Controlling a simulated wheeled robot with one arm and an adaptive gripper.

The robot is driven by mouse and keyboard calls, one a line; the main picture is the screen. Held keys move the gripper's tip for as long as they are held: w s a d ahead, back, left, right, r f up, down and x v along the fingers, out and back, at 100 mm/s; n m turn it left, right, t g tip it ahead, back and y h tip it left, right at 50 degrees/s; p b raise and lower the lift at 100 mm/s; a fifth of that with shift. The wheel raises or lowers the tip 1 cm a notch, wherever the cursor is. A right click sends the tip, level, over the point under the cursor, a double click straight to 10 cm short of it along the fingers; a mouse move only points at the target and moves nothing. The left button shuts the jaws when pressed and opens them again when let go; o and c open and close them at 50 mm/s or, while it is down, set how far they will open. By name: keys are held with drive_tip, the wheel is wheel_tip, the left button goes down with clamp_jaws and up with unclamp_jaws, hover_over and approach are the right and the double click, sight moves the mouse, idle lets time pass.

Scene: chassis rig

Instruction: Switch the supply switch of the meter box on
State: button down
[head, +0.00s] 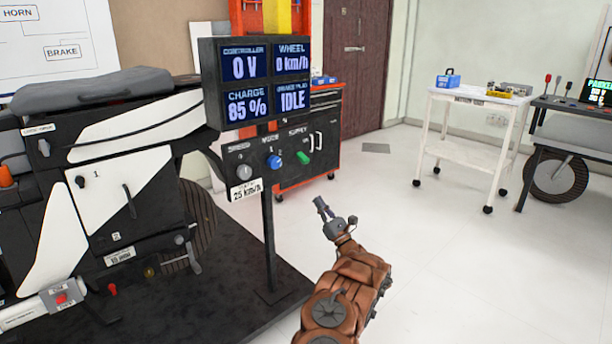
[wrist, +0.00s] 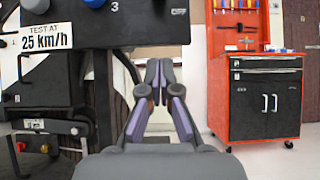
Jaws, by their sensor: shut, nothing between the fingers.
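The meter box (head: 209,80) stands on a dark post in the head view; its display reads controller 0 V, wheel 0 km/h, charge 85 % and IDLE. Below it, a panel carries a grey speed knob (head: 244,172), a blue mode knob (head: 273,161) and the green supply switch (head: 303,157) at the right end. My gripper (head: 319,203) is shut and empty, apart from the panel, below and slightly right of the switch. In the wrist view my gripper (wrist: 158,66) points forward under the panel's lower edge (wrist: 150,30). An OFF label shows there; the switch itself is out of frame.
A black and white bike (head: 140,130) stands on a dark platform (head: 240,325) at the left. A red and black tool cabinet (wrist: 265,100) is behind the panel. A white trolley (head: 465,150) stands at the right. The floor between is clear.

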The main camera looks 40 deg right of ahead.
sight(298, 170)
drive_tip(key=shift+y, duration=0.3)
drive_tip(key=b+x, duration=0.2)
drive_tip(key=x, duration=0.7)
drive_tip(key=shift+w+r, duration=0.1)
drive_tip(key=shift+w, duration=0.2)
drive_tip(key=shift+w+r+b, duration=0.1)
drive_tip(key=shift+r+b, duration=0.2)
drive_tip(key=shift+s+r+b, duration=0.3)
drive_tip(key=shift+s+r, duration=0.1)
drive_tip(key=shift+r, duration=0.45)
drive_tip(key=shift+s+r+b, duration=0.3)
drive_tip(key=shift+s+r, duration=0.15)
drive_tip(key=shift+r, duration=0.4)
drive_tip(key=shift+a+r, duration=0.1)
drive_tip(key=shift+r, duration=0.05)
